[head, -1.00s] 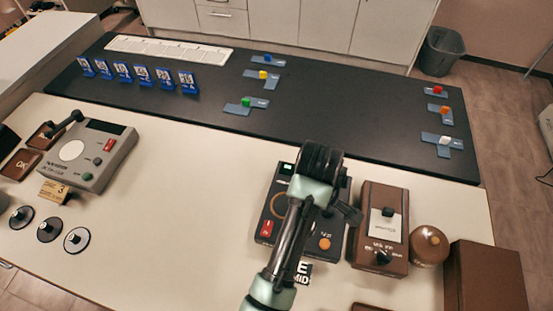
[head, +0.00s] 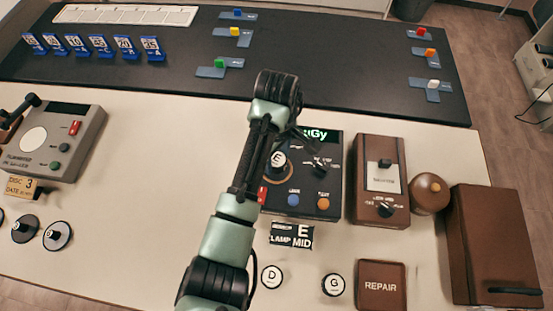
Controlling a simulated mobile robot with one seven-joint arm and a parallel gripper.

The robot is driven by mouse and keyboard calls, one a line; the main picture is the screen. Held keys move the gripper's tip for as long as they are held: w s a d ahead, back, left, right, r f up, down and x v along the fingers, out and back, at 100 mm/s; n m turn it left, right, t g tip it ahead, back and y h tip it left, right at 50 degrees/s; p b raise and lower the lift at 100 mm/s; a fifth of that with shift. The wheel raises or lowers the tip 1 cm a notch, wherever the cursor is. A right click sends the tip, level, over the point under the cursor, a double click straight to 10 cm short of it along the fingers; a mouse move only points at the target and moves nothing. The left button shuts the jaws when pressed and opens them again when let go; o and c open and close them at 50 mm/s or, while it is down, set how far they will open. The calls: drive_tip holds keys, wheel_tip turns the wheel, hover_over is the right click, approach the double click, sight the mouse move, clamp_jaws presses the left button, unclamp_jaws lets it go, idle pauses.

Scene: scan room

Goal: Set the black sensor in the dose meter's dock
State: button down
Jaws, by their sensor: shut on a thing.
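The dose meter (head: 329,200) is a black box with a lit green display reading "uGy", a dial and blue and orange buttons. Its dock is on the left part of the top, largely covered by my arm. A black sensor with a white "E" top (head: 277,160) shows beside my forearm, over the dock area. My gripper (head: 283,149) is shut on this sensor, its fingers mostly hidden by my wrist. I cannot tell whether the sensor touches the dock or hangs just above it.
A brown box (head: 380,181), a round brown knob (head: 429,193) and a brown case (head: 494,245) stand right.

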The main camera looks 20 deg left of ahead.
sight(277, 159)
drive_tip(key=shift+f, duration=1.1)
drive_tip(key=shift+f, duration=0.1)
drive_tip(key=shift+c, duration=0.8)
unclamp_jaws()
wheel_tip(277, 159, up, 11)
drive_tip(key=shift+f+p, duration=0.1)
drive_tip(key=shift+p, duration=0.65)
drive_tip(key=shift+r+p, duration=0.75)
drive_tip(key=shift+p, duration=0.1)
drive_tip(key=shift+w, duration=0.1)
